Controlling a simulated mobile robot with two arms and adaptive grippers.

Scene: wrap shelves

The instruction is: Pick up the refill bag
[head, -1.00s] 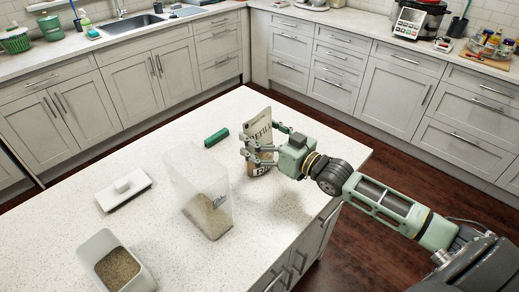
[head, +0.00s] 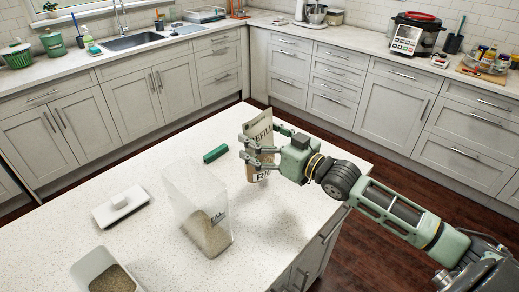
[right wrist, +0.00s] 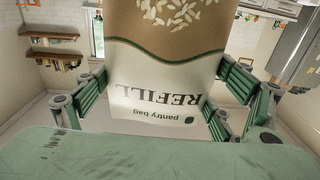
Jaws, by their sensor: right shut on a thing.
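The refill bag (head: 262,135), brown and white with REFILL lettering, is upright in the head view near the island's far right end. My right gripper (head: 250,150) is shut on it from the right, with fingers on both sides. The bag appears to be held slightly above the counter. In the right wrist view the refill bag (right wrist: 155,85) fills the middle, upside down, between the green-padded fingers of my right gripper (right wrist: 160,100). My left gripper is not in view.
Grey cabinets and counters line the back. The counter front-right is clear.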

